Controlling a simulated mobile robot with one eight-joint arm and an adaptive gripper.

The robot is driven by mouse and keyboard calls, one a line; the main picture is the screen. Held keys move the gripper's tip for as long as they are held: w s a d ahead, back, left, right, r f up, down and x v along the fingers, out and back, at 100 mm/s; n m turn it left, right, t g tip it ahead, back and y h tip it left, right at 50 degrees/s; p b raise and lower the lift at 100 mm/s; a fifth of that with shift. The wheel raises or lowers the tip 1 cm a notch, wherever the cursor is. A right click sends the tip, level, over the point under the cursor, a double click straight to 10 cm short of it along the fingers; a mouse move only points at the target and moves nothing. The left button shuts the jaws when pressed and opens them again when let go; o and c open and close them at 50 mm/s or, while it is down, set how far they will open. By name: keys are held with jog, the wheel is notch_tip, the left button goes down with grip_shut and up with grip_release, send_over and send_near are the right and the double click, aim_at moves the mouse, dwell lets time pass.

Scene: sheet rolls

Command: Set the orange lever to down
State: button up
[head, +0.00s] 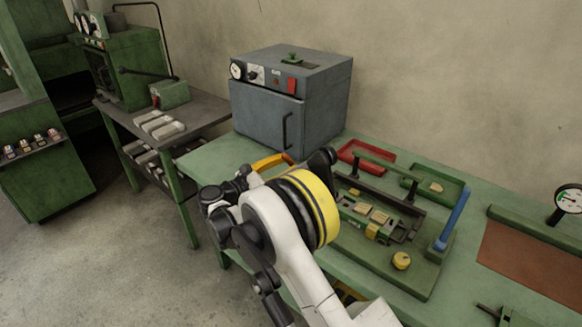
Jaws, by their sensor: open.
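A curved orange bar (272,161), which looks like the orange lever, shows just behind my arm at the left part of the green bench. Its lower part and pivot are hidden by my arm, so I cannot tell its setting. My gripper (228,190) shows as dark parts at the left end of my white arm. It is open, and I see nothing held in it. It appears near the orange bar in the picture, left of and below it. I cannot tell the gap between them or whether they touch.
A grey oven-like box (290,105) stands behind the orange bar. To the right are a green tray fixture (385,265), a blue lever (453,220) and a red tray (366,154). A side table (205,112) stands at the left. Open floor lies at lower left.

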jog(key=shift+x, duration=0.9)
grip_shut()
jog(key=shift+r, duration=0.15)
